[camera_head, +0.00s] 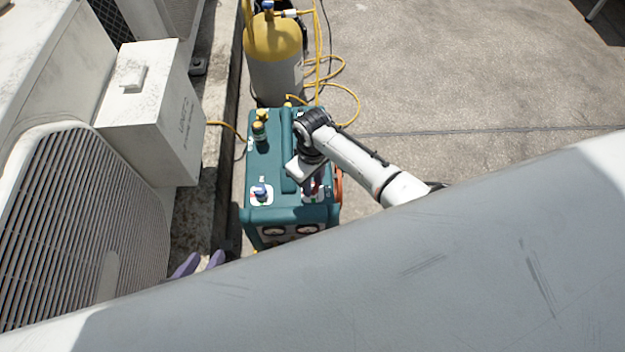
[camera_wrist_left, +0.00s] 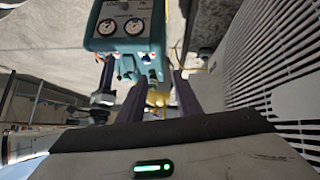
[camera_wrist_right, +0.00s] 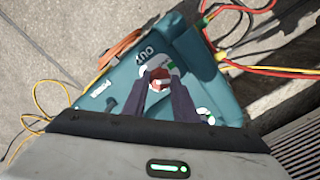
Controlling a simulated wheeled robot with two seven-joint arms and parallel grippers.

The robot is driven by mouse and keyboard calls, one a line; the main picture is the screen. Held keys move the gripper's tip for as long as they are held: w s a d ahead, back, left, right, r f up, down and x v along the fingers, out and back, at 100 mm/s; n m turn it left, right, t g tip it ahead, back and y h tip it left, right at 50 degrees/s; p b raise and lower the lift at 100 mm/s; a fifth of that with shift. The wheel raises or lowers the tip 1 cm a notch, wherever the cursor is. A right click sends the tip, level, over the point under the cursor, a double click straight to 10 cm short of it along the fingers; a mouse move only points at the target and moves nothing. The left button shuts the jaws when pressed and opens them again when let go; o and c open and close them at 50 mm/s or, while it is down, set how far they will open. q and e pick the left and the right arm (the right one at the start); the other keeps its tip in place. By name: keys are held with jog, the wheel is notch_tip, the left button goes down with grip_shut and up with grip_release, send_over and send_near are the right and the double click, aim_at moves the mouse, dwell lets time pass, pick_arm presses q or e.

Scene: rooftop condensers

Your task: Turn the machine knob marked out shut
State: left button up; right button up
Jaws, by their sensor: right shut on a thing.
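The teal machine (camera_head: 276,213) stands on the ground in the head view. In the right wrist view its red knob (camera_wrist_right: 158,82) sits on a white plate next to the lettering OUT. My right gripper (camera_wrist_right: 160,78) is shut on this knob, one dark finger on each side. In the head view my right gripper (camera_head: 314,184) comes down on the machine's top right part and hides most of that knob. My left gripper (camera_head: 199,263) is open and empty left of the machine, low in the head view. Its spread fingers (camera_wrist_left: 157,92) show in the left wrist view.
A blue knob (camera_head: 261,191) is on the machine's left side. Two gauges (camera_wrist_left: 120,26) are on its front. A yellow-topped cylinder (camera_head: 274,70) with yellow hoses stands behind. Condenser units (camera_head: 85,220) line the left. Open paving (camera_head: 450,90) lies to the right.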

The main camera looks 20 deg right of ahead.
jog(key=m+p, duration=0.2)
jog(key=m, duration=0.1)
jog(key=shift+r, duration=0.2)
jog(key=m+p, duration=0.1)
jog(key=m, duration=0.2)
jog(key=shift+f+m+p, duration=0.1)
jog(key=shift+m+p, duration=0.25)
jog(key=shift+m, duration=0.05)
pick_arm(q)
jog(key=shift+s+a+r+y+p, duration=0.25)
jog(key=shift+a+r, duration=0.2)
jog(key=shift+r, duration=0.25)
jog(key=shift+s+a+r+y+p, duration=0.15)
jog(key=shift+s+a+r+p, duration=0.2)
jog(key=shift+r, duration=0.3)
pick_arm(e)
jog(key=shift+m, duration=2.2)
jog(key=shift+f, duration=0.1)
jog(key=o, duration=1)
jog(key=shift+o, duration=0.2)
